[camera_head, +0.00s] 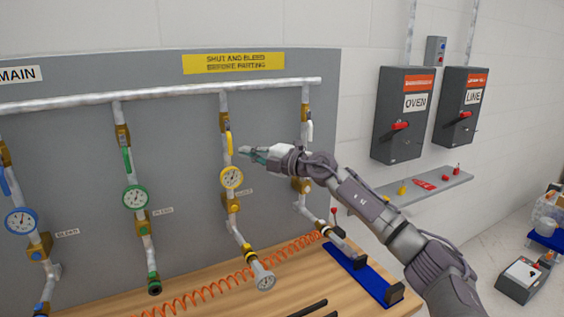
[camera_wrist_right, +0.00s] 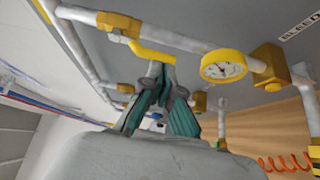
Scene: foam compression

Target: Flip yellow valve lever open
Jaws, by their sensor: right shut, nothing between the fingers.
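The yellow valve lever (camera_head: 229,144) hangs down along its pipe from a brass valve body, above a yellow-rimmed gauge (camera_head: 232,177). In the right wrist view the lever (camera_wrist_right: 152,53) lies along the pipe, beside the yellow-rimmed gauge (camera_wrist_right: 224,66). My right gripper (camera_head: 246,152) is shut and empty, just right of the lever's lower end. In the right wrist view its fingertips (camera_wrist_right: 162,70) are close to the lever's free end; I cannot tell whether they touch it. My left gripper is out of view.
Neighbouring pipes carry a green lever (camera_head: 127,161), a blue lever (camera_head: 5,182) and a white lever (camera_head: 310,131). An orange coiled hose (camera_head: 215,284) lies on the wooden bench (camera_head: 110,306). Switch boxes (camera_head: 402,115) and a small shelf (camera_head: 425,188) are on the right wall.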

